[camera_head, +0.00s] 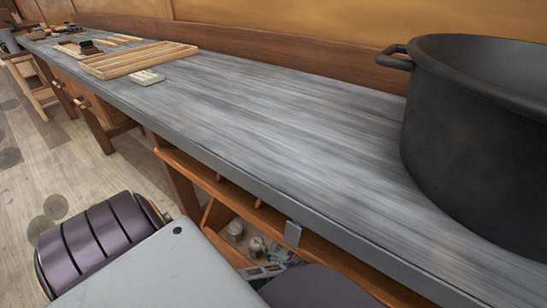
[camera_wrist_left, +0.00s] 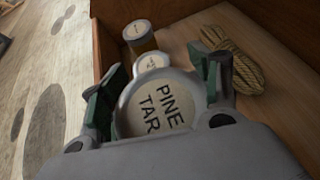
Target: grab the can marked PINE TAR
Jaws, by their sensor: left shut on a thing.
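The can marked PINE TAR (camera_wrist_left: 158,106) shows in the left wrist view, its round pale lid with dark lettering facing the camera. My left gripper (camera_wrist_left: 157,88) has one green-padded finger on each side of this can and is shut on it. The lower part of the can is hidden, so I cannot tell whether it touches the shelf. In the head view my left gripper (camera_head: 268,268) shows small and partly covered by my arm, at the shelf under the bench. My right gripper is not in view.
Beyond the held can stand a smaller pale-lidded container (camera_wrist_left: 151,63) and an amber jar (camera_wrist_left: 139,37). A rope coil (camera_wrist_left: 233,62) lies to the right. A wooden wall (camera_wrist_left: 97,45) borders the shelf. Above, the grey bench top (camera_head: 270,120) carries a big black pot (camera_head: 475,140).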

